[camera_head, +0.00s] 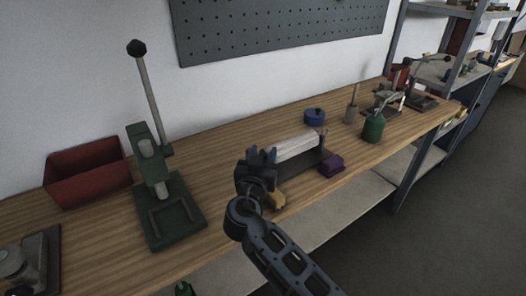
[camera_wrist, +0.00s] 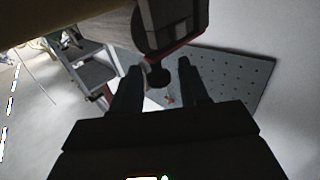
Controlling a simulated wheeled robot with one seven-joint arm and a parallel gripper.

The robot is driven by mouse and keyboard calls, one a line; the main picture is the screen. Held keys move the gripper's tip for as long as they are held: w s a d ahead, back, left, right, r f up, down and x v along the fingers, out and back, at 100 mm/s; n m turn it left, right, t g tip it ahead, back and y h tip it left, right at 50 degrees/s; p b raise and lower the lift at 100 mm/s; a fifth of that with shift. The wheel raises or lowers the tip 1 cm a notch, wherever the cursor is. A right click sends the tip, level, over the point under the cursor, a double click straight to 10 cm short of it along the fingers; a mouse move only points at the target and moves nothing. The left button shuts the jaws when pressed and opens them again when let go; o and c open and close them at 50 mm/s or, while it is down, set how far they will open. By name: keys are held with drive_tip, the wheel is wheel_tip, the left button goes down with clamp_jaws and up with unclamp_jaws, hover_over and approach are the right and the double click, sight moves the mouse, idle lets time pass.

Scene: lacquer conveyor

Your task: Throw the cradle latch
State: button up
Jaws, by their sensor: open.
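A long pale cylinder (camera_head: 295,146) lies in a dark cradle (camera_head: 308,171) on the wooden bench. My gripper (camera_head: 262,155) is at the cradle's left end, fingers apart and empty. In the wrist view, a dark round knob (camera_wrist: 158,77) shows between the two fingers of my gripper (camera_wrist: 160,66), and I see no clear contact. A thin red bar (camera_wrist: 184,46) runs close by the knob, under a large grey-brown body (camera_wrist: 172,14). The knob may belong to the latch; I cannot tell. My gripper hides the cradle's left end in the head view.
A green lever press (camera_head: 172,215) and a red bin (camera_head: 88,170) stand left.

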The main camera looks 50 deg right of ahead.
drive_tip(key=shift+d, duration=0.15)
drive_tip(key=shift+c, duration=0.3)
clamp_jaws()
